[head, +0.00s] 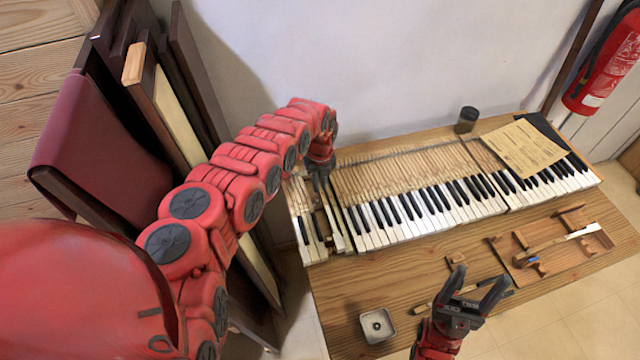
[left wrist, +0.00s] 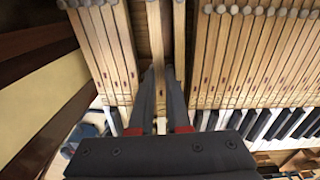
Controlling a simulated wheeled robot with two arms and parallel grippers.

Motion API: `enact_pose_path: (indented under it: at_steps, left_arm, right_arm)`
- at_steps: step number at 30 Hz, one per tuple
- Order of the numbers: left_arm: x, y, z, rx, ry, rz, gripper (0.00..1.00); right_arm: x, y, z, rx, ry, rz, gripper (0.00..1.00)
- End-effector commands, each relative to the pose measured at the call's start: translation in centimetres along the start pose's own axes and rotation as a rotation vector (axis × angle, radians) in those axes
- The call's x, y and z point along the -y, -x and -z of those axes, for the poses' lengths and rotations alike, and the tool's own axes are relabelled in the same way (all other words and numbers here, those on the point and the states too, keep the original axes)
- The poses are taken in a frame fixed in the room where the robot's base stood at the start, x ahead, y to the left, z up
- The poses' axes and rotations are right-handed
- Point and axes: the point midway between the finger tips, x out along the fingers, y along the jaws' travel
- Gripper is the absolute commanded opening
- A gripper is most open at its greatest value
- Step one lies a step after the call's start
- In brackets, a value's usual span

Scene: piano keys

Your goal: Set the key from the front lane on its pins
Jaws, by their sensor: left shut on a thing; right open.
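My left gripper (head: 330,196) is over the keyboard's left part, its fingers pointing down. It is shut on a pale wooden key (left wrist: 156,50), which also shows below the fingers in the head view (head: 334,230). The key runs lengthwise in a gap between the key group on the left (left wrist: 105,50) and the keys on the right (left wrist: 235,60). Another wooden key (left wrist: 178,40) lies close to its right. The pins are hidden, and I cannot tell whether the held key rests on them. My right gripper (head: 478,287) is open and empty above the table's front part.
The keyboard (head: 420,212) lies on a wooden table (head: 345,290). Paper (head: 525,146) covers some right keys; a dark jar (head: 467,119) stands behind. Boards (head: 165,100) lean at left.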

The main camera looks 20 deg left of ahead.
Motion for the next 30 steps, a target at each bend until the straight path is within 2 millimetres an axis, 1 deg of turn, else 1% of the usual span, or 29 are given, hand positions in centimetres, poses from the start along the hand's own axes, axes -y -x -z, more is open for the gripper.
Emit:
enact_pose_path:
  at_steps: [30]
  left_arm:
    - [0.0,-1.3,0.0,0.001,0.0,0.0,0.0]
  right_arm:
    - [0.1,1.3,-0.2,0.0,0.0,0.0,0.67]
